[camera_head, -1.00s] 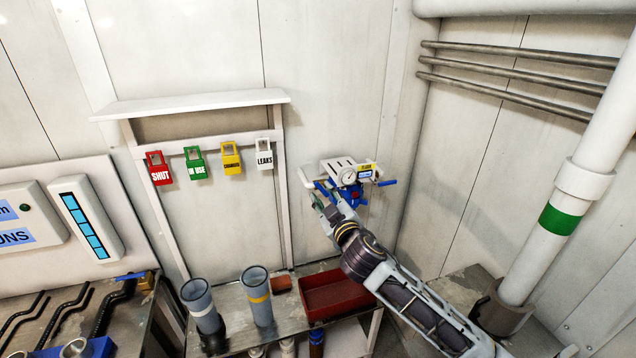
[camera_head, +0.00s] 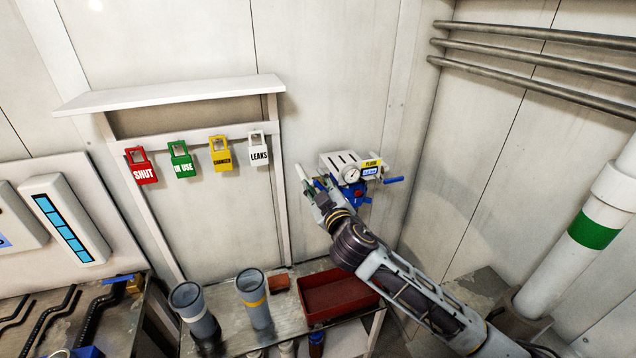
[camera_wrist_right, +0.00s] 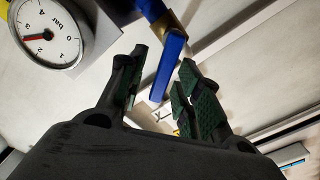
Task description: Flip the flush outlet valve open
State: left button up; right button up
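A grey valve unit with a round pressure gauge (camera_head: 351,175) and yellow and blue labels is fixed to the back wall. A blue handle (camera_head: 393,180) sticks out on its right and another blue lever shows on its left, partly behind my right gripper (camera_head: 316,193). In the right wrist view, a blue lever (camera_wrist_right: 169,66) lies between the green-padded fingers of my right gripper (camera_wrist_right: 164,80). The fingers are apart, with a gap visible on both sides of the lever. The gauge (camera_wrist_right: 50,30) is at the upper left there. My left gripper is out of view.
A bench below the unit holds a red tray (camera_head: 338,297) and two grey cups (camera_head: 254,300). Coloured tags, such as the white one (camera_head: 258,148), hang from a rack on the left. Pipes (camera_head: 540,68) run along the right wall.

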jog(key=shift+s, duration=0.1)
jog(key=shift+c, duration=0.3)
grip_shut()
jog(key=shift+a+n, duration=0.15)
jog(key=shift+n, duration=0.35)
jog(key=shift+s+a+f+n+p, duration=0.2)
jog(key=shift+f+n+p, duration=0.45)
jog(key=shift+n, duration=1.05)
jog(key=shift+w+a+f+n+p, duration=0.2)
jog(key=shift+f+n+p, duration=0.45)
jog(key=shift+n, duration=1.05)
jog(key=shift+s+a+f+n+p, duration=0.4)
jog(key=shift+n+p, duration=0.4)
jog(key=shift+n, duration=0.9)
jog(key=shift+w+d+f, duration=0.1)
jog(key=shift+w, duration=0.05)
